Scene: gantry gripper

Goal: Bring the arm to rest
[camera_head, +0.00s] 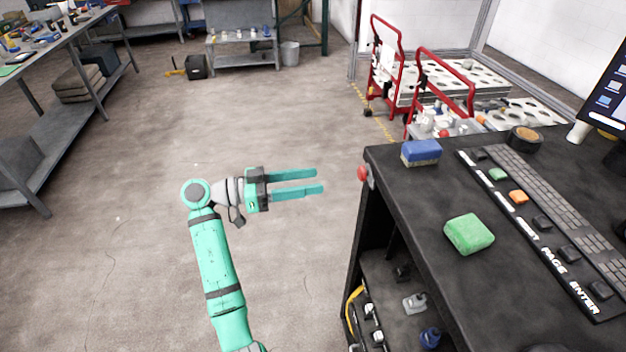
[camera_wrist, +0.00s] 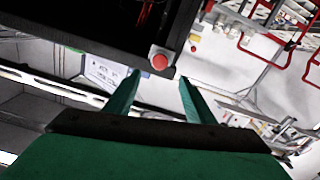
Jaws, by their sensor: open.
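My gripper (camera_head: 322,181) is held out over open floor, left of the black desk, with its two green fingers pointing right. The fingers are apart with nothing between them. In the wrist view my gripper (camera_wrist: 158,82) also shows open and empty, with the dark desk side and its red button (camera_wrist: 158,61) beyond the fingertips. My arm is bent at the elbow.
The black desk (camera_head: 400,195) fills the right side. On it are a green sponge (camera_head: 469,234), a blue sponge (camera_head: 421,152) and a keyboard (camera_head: 560,200). A grey workbench (camera_head: 60,125) stands at the left. Red-railed carts (camera_head: 420,90) stand behind the desk. The floor around my arm is clear.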

